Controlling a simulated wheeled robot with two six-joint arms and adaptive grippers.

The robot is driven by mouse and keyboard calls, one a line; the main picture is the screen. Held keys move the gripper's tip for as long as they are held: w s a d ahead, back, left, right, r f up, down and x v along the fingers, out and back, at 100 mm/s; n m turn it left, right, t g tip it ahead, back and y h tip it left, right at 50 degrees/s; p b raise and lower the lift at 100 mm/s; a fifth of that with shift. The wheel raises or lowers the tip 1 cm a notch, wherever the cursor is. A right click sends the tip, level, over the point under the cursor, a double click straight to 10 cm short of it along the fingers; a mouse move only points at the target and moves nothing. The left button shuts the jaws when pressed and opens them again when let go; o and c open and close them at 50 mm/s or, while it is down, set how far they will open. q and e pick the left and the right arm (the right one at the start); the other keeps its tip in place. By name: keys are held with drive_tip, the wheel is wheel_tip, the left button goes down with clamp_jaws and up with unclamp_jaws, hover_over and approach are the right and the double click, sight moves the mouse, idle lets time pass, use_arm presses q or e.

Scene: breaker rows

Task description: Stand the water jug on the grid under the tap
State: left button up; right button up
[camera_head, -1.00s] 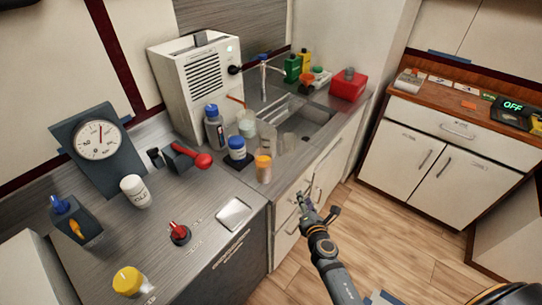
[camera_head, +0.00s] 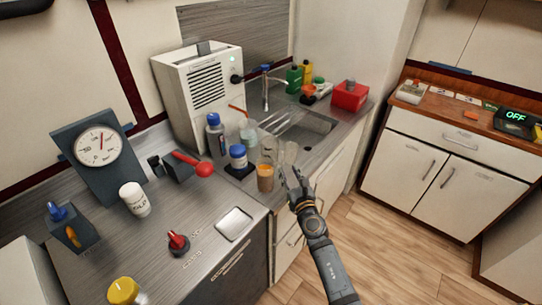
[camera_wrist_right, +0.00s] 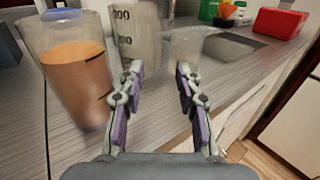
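A clear jug with graduation marks (camera_wrist_right: 137,30), likely the water jug, stands on the counter behind a glass of orange liquid (camera_wrist_right: 72,75). In the head view the jug (camera_head: 268,146) is partly hidden by that glass (camera_head: 265,178). A second clear vessel (camera_wrist_right: 185,48) stands to its right. The tap (camera_head: 266,85) rises behind the sink (camera_head: 312,124), with pale ribs, perhaps the grid (camera_head: 275,122), at its left. My right gripper (camera_wrist_right: 158,68) is open and empty, its fingers pointing at the clear vessels; it also shows in the head view (camera_head: 291,178). My left gripper is out of view.
A blue-lidded jar (camera_head: 238,157), a blue-capped bottle (camera_head: 215,135) and a beaker with an orange straw (camera_head: 248,130) crowd the left side. A white machine (camera_head: 200,92) stands behind. A red box (camera_head: 350,96) sits right of the sink. The counter's front edge is near my right gripper.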

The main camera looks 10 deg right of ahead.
sight(273, 155)
drive_tip(key=w, duration=0.5)
drive_tip(key=shift+a+f+b, duration=0.2)
drive_tip(key=shift+b, duration=0.2)
drive_tip(key=shift+s+r, duration=0.15)
drive_tip(key=shift+c, duration=0.6)
clamp_jaws()
